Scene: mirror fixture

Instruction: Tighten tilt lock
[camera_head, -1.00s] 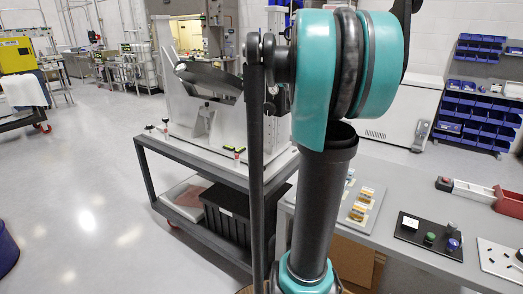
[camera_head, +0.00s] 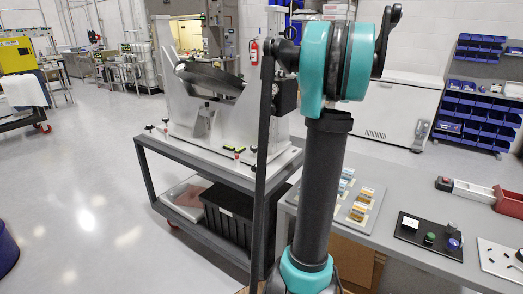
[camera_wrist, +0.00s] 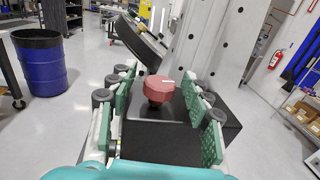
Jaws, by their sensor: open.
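In the wrist view a red, faceted knob (camera_wrist: 158,90) with a small white mark faces me, in front of a black box (camera_wrist: 222,115). My gripper (camera_wrist: 158,78) is open, its green-padded fingers to the left and right of the knob. A gap shows on both sides, and I see no contact. I cannot tell whether the fingertips reach the knob's depth. The round dark mirror (camera_head: 212,77) sits tilted in the pale fixture (camera_head: 260,45) in the head view; the mirror also shows in the wrist view (camera_wrist: 140,40). My arm hides the knob and gripper in the head view.
The fixture stands on a grey cart (camera_head: 180,152) with a black bin (camera_head: 228,215) below. A bench (camera_head: 385,232) with small parts is at the right. A blue barrel (camera_wrist: 40,65) stands at left in the wrist view. The floor at left is open.

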